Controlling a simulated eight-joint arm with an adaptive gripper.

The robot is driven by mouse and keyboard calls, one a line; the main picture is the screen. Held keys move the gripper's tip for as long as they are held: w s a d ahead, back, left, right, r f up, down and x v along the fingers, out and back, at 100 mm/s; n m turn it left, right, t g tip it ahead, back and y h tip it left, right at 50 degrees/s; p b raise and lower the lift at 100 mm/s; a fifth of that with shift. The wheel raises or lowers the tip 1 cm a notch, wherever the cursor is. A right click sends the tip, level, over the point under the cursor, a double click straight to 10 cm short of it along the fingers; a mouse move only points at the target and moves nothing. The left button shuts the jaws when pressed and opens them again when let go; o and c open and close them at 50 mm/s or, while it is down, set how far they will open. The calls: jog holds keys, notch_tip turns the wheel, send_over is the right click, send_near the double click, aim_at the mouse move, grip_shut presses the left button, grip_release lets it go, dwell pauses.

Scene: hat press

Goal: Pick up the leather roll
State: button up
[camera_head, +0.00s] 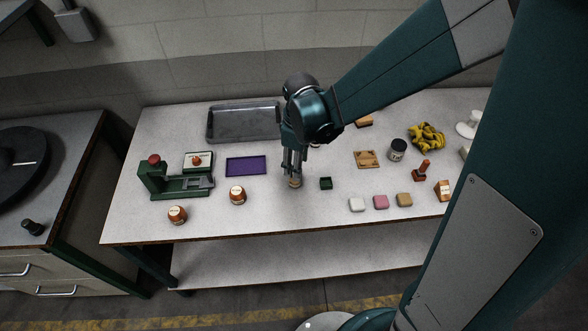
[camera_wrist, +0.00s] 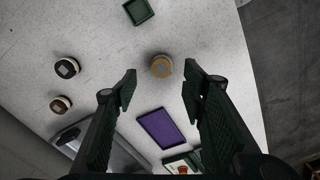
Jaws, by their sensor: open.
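A small tan cylinder, apparently the leather roll (camera_head: 295,183), stands on the table directly below my gripper (camera_head: 293,173). In the wrist view the roll (camera_wrist: 161,66) shows its round top, lying just beyond and between the two fingertips of my gripper (camera_wrist: 160,84). The jaws are open and hold nothing. The fingers point down and partly cover the roll in the head view. I cannot tell how much height separates the tips from it.
A small dark green box (camera_head: 326,183) stands close right of the roll. A purple tray (camera_head: 246,166) and an orange-brown pot (camera_head: 238,195) are to the left, with a green press (camera_head: 175,182) further left. A metal tray (camera_head: 243,121) lies behind. Coloured blocks (camera_head: 381,202) sit front right.

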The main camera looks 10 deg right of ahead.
aim_at(295, 181)
jog(key=shift+w+a+f+n, duration=0.1)
jog(key=shift+a+f+n, duration=0.2)
jog(key=shift+a+f, duration=0.25)
jog(key=shift+d+f, duration=0.1)
jog(key=shift+f, duration=1.3)
jog(key=shift+w+f+b, duration=0.1)
jog(key=shift+f+b, duration=0.2)
jog(key=shift+f, duration=2.3)
jog(key=c, duration=1)
